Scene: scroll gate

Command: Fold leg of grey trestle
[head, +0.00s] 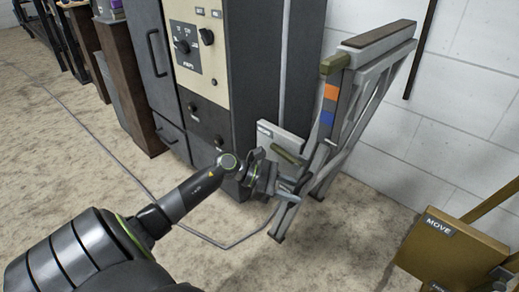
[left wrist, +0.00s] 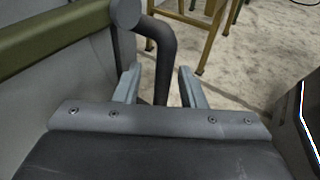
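The grey trestle (head: 366,100) stands upright against the white wall, with orange and blue patches on its near upright and an olive block at its top. Low on its near side is an olive bar (head: 289,156), and a similar olive bar (left wrist: 50,36) shows in the left wrist view. My left gripper (head: 291,188) is at the trestle's lower part. In the left wrist view its fingers (left wrist: 160,88) are apart, with a dark bent tube (left wrist: 166,55) between them; I cannot tell whether they touch it. Dark parts at the lower right edge may be my right gripper, mostly cut off.
A tall dark cabinet (head: 208,125) with knobs stands left of the trestle. A pale labelled panel (head: 268,137) is behind my gripper. A tan box marked MOVE (head: 432,248) is at the lower right. The floor between trestle and box is clear.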

